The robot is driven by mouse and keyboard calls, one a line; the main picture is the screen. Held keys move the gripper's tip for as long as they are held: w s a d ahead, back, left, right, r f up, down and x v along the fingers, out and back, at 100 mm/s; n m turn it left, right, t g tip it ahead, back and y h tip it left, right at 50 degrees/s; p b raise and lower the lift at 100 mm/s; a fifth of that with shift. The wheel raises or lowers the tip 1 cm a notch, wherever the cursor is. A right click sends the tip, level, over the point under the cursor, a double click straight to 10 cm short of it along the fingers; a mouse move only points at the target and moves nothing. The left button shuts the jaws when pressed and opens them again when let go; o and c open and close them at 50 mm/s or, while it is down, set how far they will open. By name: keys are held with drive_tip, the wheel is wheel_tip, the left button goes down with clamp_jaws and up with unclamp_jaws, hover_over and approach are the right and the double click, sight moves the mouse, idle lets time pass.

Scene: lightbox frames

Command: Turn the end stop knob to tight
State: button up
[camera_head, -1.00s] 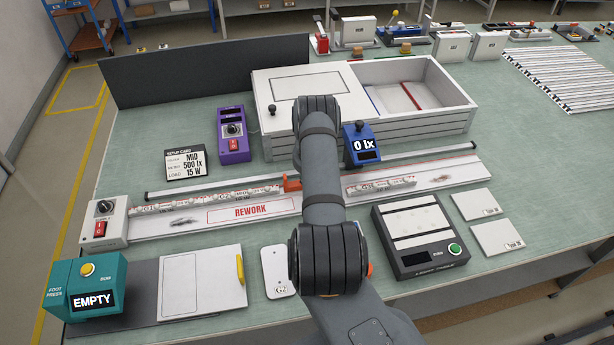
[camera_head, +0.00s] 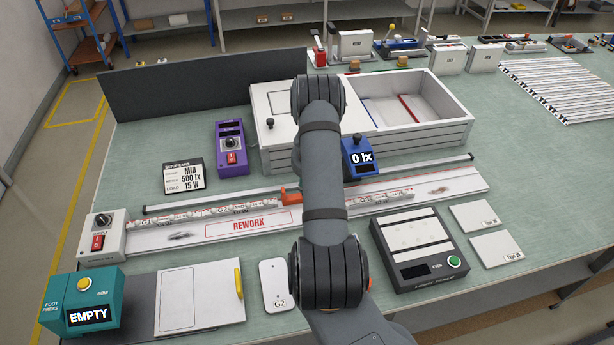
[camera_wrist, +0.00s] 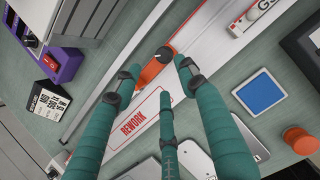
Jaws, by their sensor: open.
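The end stop is an orange block (camera_head: 291,196) on the long white rail, left of my arm in the head view. In the wrist view the orange end stop (camera_wrist: 151,72) carries a small black knob (camera_wrist: 164,54) with a pale mark on top. My gripper (camera_wrist: 160,80) has three teal fingers, spread open and empty. Its fingertips are around the orange block in the picture, with the knob just beyond them, between the upper two. I cannot tell whether any finger touches it. In the head view my gripper is hidden behind my arm. No tight marking is readable.
A white rail marked REWORK (camera_head: 249,225) runs beside a dark rod. A blue 0 lx meter (camera_head: 359,157) and a white lidded box (camera_head: 420,143) stand behind it. A tester with a green button (camera_head: 453,262) is at right. A purple unit (camera_head: 231,150) is at left.

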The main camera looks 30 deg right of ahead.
drive_tip(key=shift+v, duration=1.4)
